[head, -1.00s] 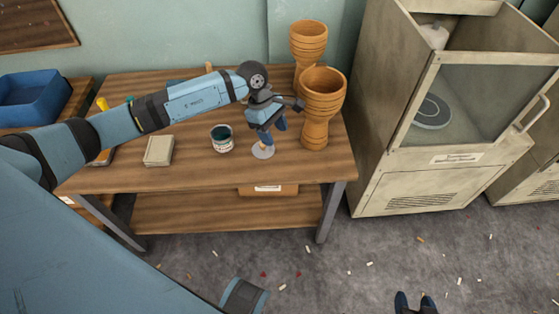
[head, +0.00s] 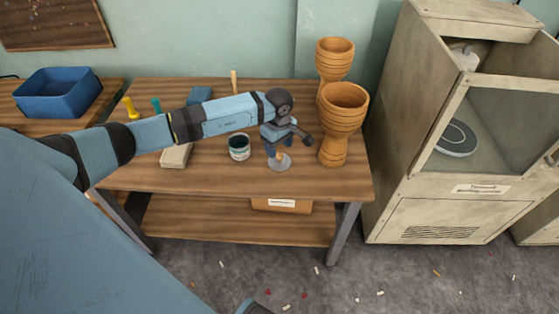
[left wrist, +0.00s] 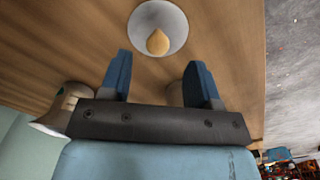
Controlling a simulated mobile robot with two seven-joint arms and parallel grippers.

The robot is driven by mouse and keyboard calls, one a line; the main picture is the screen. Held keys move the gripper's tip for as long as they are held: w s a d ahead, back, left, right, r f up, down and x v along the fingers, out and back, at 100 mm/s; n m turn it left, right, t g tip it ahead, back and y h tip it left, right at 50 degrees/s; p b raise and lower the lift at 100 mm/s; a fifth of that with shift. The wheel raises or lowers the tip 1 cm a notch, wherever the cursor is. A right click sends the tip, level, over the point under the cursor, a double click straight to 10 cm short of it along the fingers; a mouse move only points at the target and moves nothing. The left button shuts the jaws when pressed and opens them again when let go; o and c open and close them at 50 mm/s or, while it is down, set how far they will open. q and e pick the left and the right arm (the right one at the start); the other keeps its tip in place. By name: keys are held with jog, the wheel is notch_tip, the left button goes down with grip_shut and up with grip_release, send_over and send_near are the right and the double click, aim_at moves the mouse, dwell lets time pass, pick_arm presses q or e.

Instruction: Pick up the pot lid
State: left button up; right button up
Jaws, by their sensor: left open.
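The pot lid (head: 279,163) is a small grey disc with a light wooden knob, lying flat on the workbench near its front edge. In the left wrist view the lid (left wrist: 176,18) is at the top centre, its knob (left wrist: 158,42) pointing toward my gripper. My left gripper (head: 278,150) is open above the lid, and its fingers partly cover the knob in the head view. In the left wrist view the two blue fingers of the gripper (left wrist: 157,65) are apart, with the knob beyond their tips, and nothing is held. My right gripper is not in view.
Two wooden goblet drums, a front one (head: 340,115) and a back one (head: 334,58), stand just right of my left gripper. A paint can (head: 239,148) stands left of the lid. A beige cabinet (head: 440,205) stands right of the workbench (head: 220,181).

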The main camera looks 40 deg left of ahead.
aim_at(280, 155)
pick_arm(q)
notch_tip(280, 155, down, 5)
jog(key=shift+w+d+r+b, duration=0.1)
jog(key=shift+w+b, duration=0.05)
jog(key=shift+b, duration=0.15)
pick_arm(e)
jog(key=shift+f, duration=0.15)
pick_arm(q)
jog(key=shift+c, duration=0.3)
jog(key=c, duration=1)
jog(key=shift+o, duration=0.2)
notch_tip(280, 155, up, 20)
jog(key=p, duration=0.2)
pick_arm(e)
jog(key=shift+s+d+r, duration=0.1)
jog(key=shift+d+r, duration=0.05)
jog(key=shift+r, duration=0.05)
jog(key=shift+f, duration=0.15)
